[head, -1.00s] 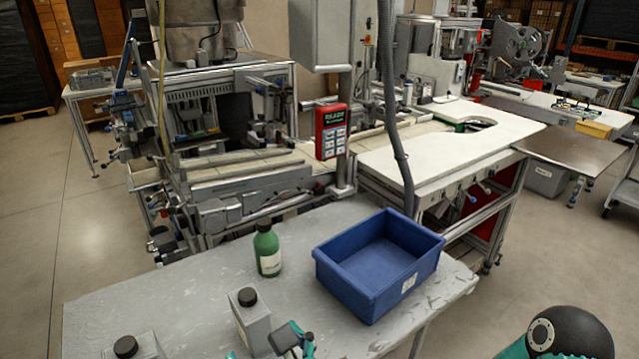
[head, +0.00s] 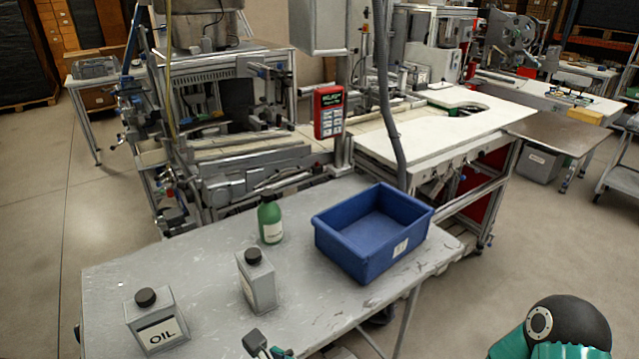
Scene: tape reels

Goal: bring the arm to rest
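Only the tip of one gripper, which I take to be my left (head: 266,345), shows at the bottom edge, near the grey table's front edge. It has a dark pad and teal parts, and nothing is seen held in it. The rest of it is cut off by the frame, so its opening is unclear. My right gripper is out of view; a black and teal joint of my arm shows at the bottom right.
The grey table (head: 212,288) carries a labelled oil can (head: 157,322), a second grey can (head: 257,282), a green bottle (head: 270,221) and an empty blue crate (head: 372,235). Machinery stands behind.

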